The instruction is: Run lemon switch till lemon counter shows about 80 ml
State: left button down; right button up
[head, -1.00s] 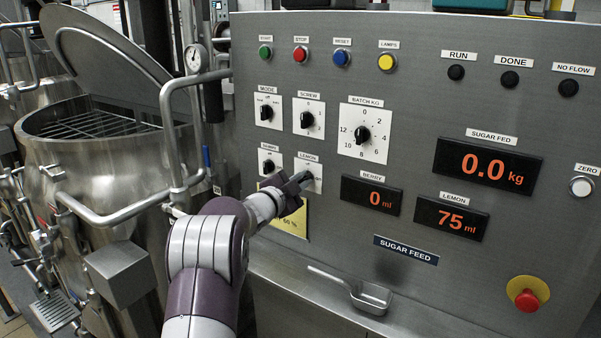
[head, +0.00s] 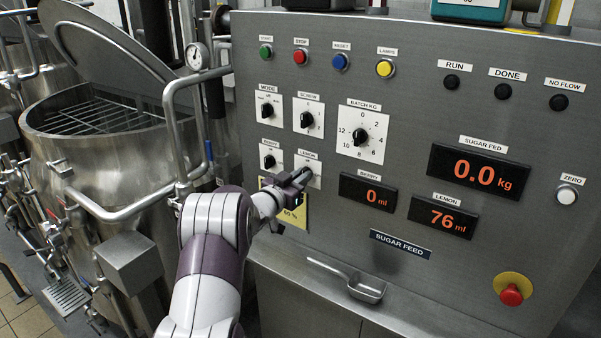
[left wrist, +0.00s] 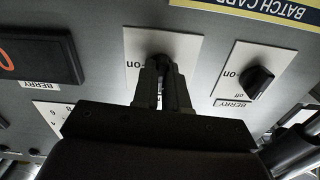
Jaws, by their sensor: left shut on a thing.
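The lemon switch is a black knob on a white plate (head: 309,164) labelled LEMON, low on the panel's left part. My left gripper (head: 300,178) is at that plate and covers the knob in the head view. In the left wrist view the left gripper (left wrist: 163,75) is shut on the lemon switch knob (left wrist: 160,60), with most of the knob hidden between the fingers. The lemon counter (head: 443,216) reads 76 ml in orange digits. My right gripper is not in view.
The berry switch (head: 269,161) sits just left of the lemon switch, and the berry counter (head: 373,192) reads 0 ml. The sugar fed display (head: 479,172) reads 0.0 kg. A metal scoop (head: 365,288) rests below. The steel mixer (head: 100,170) with its rail stands at left.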

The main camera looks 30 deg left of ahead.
pick_arm(q)
jog(key=shift+n, duration=0.6)
jog(key=c, duration=1.2)
grip_release()
jog(key=shift+o, duration=0.2)
jog(key=shift+s, duration=0.1)
jog(key=s+a+b, duration=0.1)
jog(key=s+b, duration=0.1)
jog(key=s, duration=1)
jog(key=shift+s+b, duration=0.25)
jog(key=shift+b, duration=0.1)
